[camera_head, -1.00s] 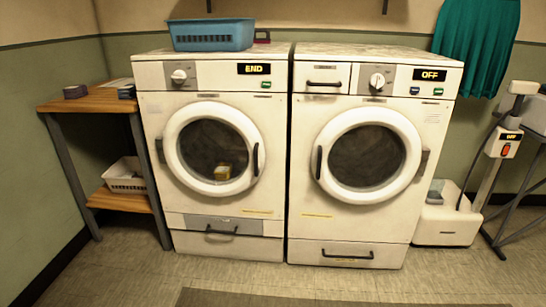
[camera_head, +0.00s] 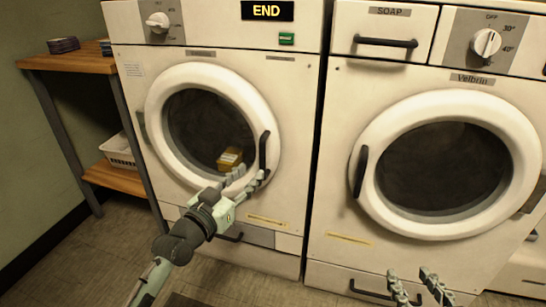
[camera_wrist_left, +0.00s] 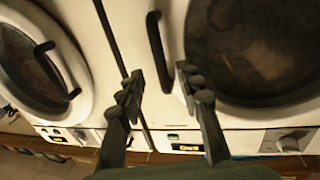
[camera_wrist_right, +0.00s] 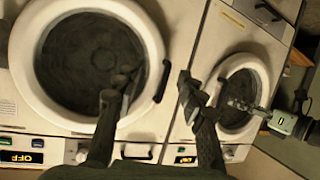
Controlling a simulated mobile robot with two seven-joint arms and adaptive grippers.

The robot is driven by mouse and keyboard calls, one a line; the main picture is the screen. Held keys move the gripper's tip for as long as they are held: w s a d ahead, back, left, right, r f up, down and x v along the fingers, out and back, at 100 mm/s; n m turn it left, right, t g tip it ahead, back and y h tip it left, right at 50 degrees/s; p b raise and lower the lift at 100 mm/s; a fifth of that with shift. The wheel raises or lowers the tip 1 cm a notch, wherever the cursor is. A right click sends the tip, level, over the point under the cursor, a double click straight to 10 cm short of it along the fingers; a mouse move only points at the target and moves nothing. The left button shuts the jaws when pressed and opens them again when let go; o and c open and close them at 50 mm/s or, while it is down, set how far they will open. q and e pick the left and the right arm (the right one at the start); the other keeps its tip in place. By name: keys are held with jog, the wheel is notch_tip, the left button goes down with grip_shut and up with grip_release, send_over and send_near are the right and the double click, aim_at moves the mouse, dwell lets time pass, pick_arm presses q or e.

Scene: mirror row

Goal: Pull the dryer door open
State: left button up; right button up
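The dryer is the left machine (camera_head: 215,38), with END on its display. Its round white door (camera_head: 163,88) is closed, and a yellow box (camera_head: 230,157) shows through the glass. The dark upright door handle (camera_head: 264,150) is on the door's right side. My left gripper (camera_head: 249,177) is open, just below and in front of the handle. In the left wrist view the handle (camera_wrist_left: 158,50) lies beyond and between the spread fingers (camera_wrist_left: 162,90); contact cannot be told. My right gripper (camera_head: 417,283) is open and empty, low in front of the right machine.
The right machine has a SOAP drawer (camera_head: 385,40) and a closed door (camera_head: 375,205) with its own handle (camera_head: 360,172) on the left. A wooden shelf (camera_head: 75,63) with a white basket (camera_head: 117,150) stands at the left. The dryer's bottom drawer handle (camera_head: 228,238) juts out below.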

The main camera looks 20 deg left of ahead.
aim_at(261, 162)
pick_arm(q)
jog(key=x, duration=0.7)
jog(key=shift+w+r, duration=0.1)
jog(key=shift+w, duration=0.1)
pick_arm(e)
jog(key=a+r, duration=0.1)
jog(key=r+t, duration=0.1)
jog(key=shift+w+a+r+y, duration=0.2)
jog(key=shift+a+r+y, duration=0.1)
jog(key=shift+a+y, duration=0.1)
pick_arm(q)
grip_shut()
